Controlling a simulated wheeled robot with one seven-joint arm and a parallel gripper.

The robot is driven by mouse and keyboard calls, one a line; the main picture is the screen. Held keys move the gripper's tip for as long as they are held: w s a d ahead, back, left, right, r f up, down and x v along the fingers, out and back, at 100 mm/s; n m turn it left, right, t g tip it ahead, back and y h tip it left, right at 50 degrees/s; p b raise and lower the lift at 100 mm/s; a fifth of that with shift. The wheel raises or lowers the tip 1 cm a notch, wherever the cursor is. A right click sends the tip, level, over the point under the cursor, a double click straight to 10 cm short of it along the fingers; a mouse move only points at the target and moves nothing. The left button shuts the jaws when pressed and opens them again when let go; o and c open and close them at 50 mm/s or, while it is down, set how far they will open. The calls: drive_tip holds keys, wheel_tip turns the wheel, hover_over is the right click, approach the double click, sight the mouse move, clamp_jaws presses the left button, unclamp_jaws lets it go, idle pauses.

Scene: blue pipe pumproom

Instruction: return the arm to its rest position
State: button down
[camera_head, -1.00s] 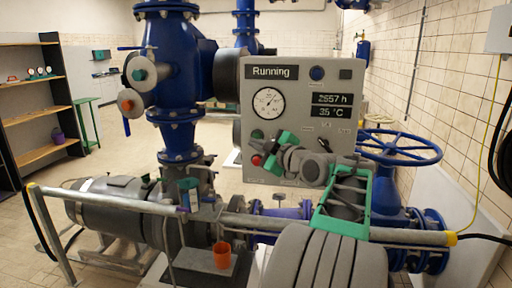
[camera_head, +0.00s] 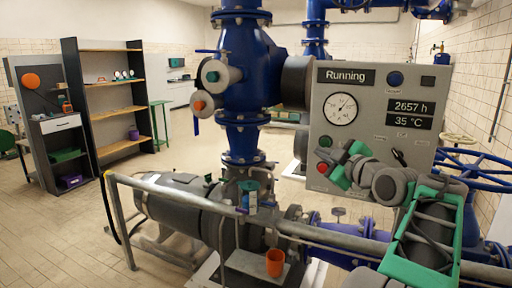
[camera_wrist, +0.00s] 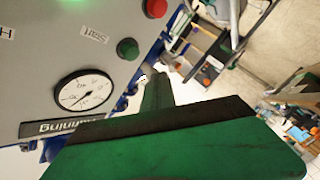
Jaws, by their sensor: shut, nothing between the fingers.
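My gripper (camera_head: 342,164) has green fingers and is in front of the lower left part of the grey control panel in the head view. It is shut with nothing in it. My arm (camera_head: 424,236) is bent, with its grey and green links in front of the panel's lower right and the pipes. In the wrist view my green gripper (camera_wrist: 165,125) fills the lower middle. The panel face (camera_wrist: 40,50) is close by at the upper left. Whether the fingers touch the panel cannot be told.
The panel carries a gauge (camera_head: 340,108), a red button (camera_head: 322,168) and a green button (camera_head: 325,141). Blue pipework (camera_head: 245,70) stands left of it, a blue handwheel (camera_head: 485,170) right. A grey rail (camera_head: 180,197) crosses in front, near an orange cup (camera_head: 275,262). Open floor lies left.

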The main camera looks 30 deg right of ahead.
drive_tip(key=s+d+f+m+g+h, duration=0.1)
drive_tip(key=s+d+f+m+g, duration=0.2)
drive_tip(key=f+m, duration=0.35)
drive_tip(key=s+d+f+m+g, duration=0.2)
drive_tip(key=s+f+m+g, duration=0.15)
drive_tip(key=f, duration=0.65)
drive_tip(key=s+a+f+m+g, duration=0.4)
drive_tip(key=s+f+m+g, duration=0.25)
drive_tip(key=s+f, duration=0.55)
drive_tip(key=s+a+f+g+y+p, duration=0.1)
drive_tip(key=a+f+p, duration=0.1)
drive_tip(key=a, duration=0.6)
drive_tip(key=s+a+f+g+y+p, duration=0.1)
drive_tip(key=a+f+g, duration=0.15)
drive_tip(key=a, duration=0.55)
drive_tip(key=w+a+r+n+t+p, duration=0.1)
drive_tip(key=w+a+r+n, duration=0.1)
drive_tip(key=a, duration=0.7)
drive_tip(key=w+a+r+n+t+y+p, duration=0.1)
drive_tip(key=w+a+r+n+p, duration=0.1)
drive_tip(key=a+n, duration=0.4)
drive_tip(key=w+a+r, duration=0.1)
drive_tip(key=a+r, duration=0.1)
drive_tip(key=a, duration=0.2)
drive_tip(key=shift+w+a+r+t, duration=0.2)
drive_tip(key=shift+r+t, duration=0.05)
drive_tip(key=shift+t, duration=0.1)
